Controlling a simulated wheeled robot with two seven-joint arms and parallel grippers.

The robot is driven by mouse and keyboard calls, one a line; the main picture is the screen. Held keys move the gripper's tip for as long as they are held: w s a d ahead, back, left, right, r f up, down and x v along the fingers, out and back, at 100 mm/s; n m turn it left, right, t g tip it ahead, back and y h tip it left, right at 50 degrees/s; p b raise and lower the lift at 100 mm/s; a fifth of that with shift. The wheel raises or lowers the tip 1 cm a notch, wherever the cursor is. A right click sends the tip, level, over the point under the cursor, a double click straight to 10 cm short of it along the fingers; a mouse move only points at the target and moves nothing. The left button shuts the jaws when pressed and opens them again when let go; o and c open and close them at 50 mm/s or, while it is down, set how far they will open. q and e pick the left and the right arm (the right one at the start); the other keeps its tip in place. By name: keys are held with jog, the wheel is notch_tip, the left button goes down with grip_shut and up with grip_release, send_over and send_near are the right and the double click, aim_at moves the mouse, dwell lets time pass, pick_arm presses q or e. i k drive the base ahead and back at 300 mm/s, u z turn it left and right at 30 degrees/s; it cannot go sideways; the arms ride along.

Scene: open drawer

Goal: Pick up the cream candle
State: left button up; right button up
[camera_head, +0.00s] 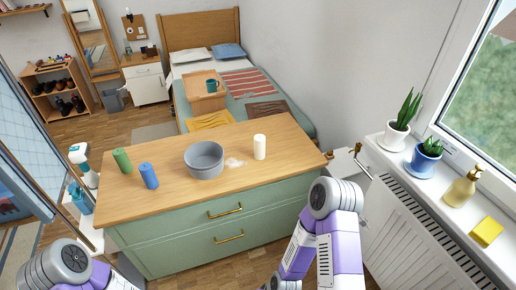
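The cream candle (260,147) stands upright on the wooden top of the green dresser (285,165), right of the grey bowls. My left arm shows at the bottom left and my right arm at the bottom right, in front of the dresser. Both arms are well apart from the candle. Neither gripper's fingers can be made out; they are outside the picture or hidden by my arm links. Nothing touches the candle.
Grey stacked bowls (204,160) sit mid-dresser, with a pale patch (235,162) beside them. The two drawers look shut. A radiator (415,235) and windowsill with plants border the right.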

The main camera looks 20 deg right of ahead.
aim_at(259, 140)
jog(key=k, duration=0.65)
jog(key=z, duration=0.75)
jog(key=i, duration=1.4)
jog(key=u, duration=0.4)
